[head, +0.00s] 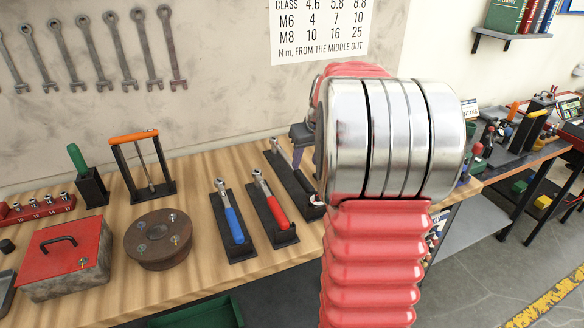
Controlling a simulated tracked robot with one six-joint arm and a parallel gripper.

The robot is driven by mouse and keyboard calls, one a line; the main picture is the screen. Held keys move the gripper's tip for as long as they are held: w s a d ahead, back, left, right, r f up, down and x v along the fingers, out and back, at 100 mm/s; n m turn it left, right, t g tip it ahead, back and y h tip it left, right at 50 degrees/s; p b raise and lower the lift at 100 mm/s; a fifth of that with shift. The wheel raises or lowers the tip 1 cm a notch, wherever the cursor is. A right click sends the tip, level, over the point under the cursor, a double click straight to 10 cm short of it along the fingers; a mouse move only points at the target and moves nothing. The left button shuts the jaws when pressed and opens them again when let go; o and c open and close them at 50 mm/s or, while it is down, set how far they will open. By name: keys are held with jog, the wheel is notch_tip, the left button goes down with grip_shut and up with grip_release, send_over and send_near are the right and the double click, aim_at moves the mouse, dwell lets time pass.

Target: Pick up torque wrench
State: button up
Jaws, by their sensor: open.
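Three wrenches with round silver heads lie in black holders on the wooden bench. One has a blue handle (234,225), one has a red handle (276,212), and a third silver and dark wrench (283,157) lies farther right. I cannot tell from their looks which one the task names. My gripper (297,163) shows in part as a dark grey body with a finger pointing down, above or beside the third wrench. It looks open, with nothing seen in it. My silver wrist joint and red arm hide the rest of it and part of the bench behind.
Left on the bench (95,307) are a red-lidded metal box (67,257), a brown round disc (158,240), a black stand with an orange-handled tool (140,165), a green-handled tool (77,158) and a socket rack (37,209). Several spanners (136,50) hang on the wall.

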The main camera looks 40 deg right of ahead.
aim_at(300, 173)
jog(key=x, duration=0.5)
jog(key=shift+f, duration=0.1)
jog(key=shift+w+x, duration=0.1)
jog(key=shift+x, duration=1.2)
jog(key=shift+w+x, duration=0.15)
jog(key=shift+x, duration=1.15)
jog(key=shift+a, duration=0.15)
jog(key=shift+c, duration=0.2)
grip_shut()
jog(key=shift+r, duration=0.25)
